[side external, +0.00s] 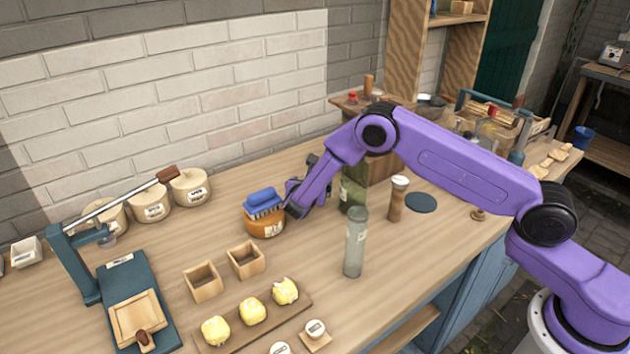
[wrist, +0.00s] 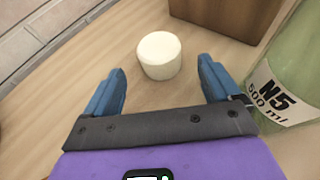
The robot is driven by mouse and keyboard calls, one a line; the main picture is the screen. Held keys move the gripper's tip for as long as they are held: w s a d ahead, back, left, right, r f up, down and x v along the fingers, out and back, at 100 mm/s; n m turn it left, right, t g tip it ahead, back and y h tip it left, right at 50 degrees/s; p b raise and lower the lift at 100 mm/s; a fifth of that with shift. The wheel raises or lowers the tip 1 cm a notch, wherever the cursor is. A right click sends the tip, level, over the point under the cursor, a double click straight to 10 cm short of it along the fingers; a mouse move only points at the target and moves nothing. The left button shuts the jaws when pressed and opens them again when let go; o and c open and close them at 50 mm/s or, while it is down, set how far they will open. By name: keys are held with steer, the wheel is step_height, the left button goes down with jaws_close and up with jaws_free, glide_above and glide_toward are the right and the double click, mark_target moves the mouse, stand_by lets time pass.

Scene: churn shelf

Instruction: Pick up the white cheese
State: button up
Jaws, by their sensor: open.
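The white cheese (wrist: 160,55) is a small, smooth, upright cylinder standing on the wooden worktop in the wrist view. My gripper (wrist: 161,70) is open, with one blue finger towards each side of the cheese. The cheese lies just ahead of the gap between the fingertips, and I see no contact. In the side external view my gripper (side external: 308,180) is low over the back of the worktop. I cannot make out the white cheese in that view; the arm seems to hide it.
A green bottle labelled N5 500 ml (wrist: 285,85) stands close to the right finger. A wooden box (wrist: 230,15) stands behind the cheese. An orange tub with a blue brush (side external: 264,222) is left of my gripper. A clear bottle (side external: 355,245) stands nearer the front.

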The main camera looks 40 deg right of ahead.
steer(key=shift+x, duration=3.15)
steer(key=shift+r, duration=0.1)
steer(key=c, duration=1.1)
